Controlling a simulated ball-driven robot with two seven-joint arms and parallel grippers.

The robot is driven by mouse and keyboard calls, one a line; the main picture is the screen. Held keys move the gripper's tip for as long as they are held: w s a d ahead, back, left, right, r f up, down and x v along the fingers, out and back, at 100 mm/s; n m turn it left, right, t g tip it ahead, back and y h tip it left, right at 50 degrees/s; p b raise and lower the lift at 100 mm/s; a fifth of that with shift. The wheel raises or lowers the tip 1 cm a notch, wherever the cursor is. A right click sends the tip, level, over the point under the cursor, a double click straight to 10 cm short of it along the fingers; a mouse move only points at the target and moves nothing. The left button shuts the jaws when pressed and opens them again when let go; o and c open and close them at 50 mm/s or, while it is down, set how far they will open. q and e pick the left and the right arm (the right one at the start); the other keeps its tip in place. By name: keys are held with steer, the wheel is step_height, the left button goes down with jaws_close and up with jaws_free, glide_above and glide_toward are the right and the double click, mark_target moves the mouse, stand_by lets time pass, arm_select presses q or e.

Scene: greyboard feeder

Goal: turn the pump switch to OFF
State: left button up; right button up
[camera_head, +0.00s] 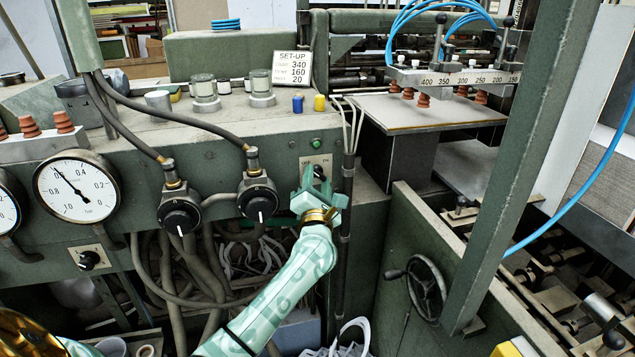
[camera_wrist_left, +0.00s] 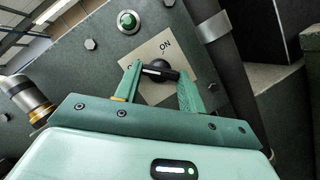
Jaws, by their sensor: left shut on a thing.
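The pump switch is a black knob on a small pale plate (camera_head: 316,160) on the green front panel, under a green button. In the left wrist view the black knob (camera_wrist_left: 158,66) has a bar handle lying across it, and the plate (camera_wrist_left: 148,50) shows the word ON above and right of the knob. My left gripper (camera_wrist_left: 161,73) is shut on the knob, one finger at each end of the bar. In the head view my left gripper (camera_head: 318,183) reaches up to the plate and hides part of the knob. The OFF word is too small or hidden to read surely. My right gripper is out of view.
Two black valve knobs (camera_head: 258,203) with hoses stand left of my gripper, and dark cables (camera_head: 348,185) run close on its right. A green button (camera_wrist_left: 129,20) sits near the plate. A gauge (camera_head: 76,188), another black switch (camera_head: 89,260) and a handwheel (camera_head: 427,290) are farther off.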

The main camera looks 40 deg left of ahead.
arm_select(q)
steer(key=o, duration=1)
steer(key=shift+f, duration=0.1)
steer(key=p+v, duration=0.1)
steer(key=v, duration=1.5)
steer(key=shift+s+d, duration=0.1)
steer(key=shift+d, duration=0.1)
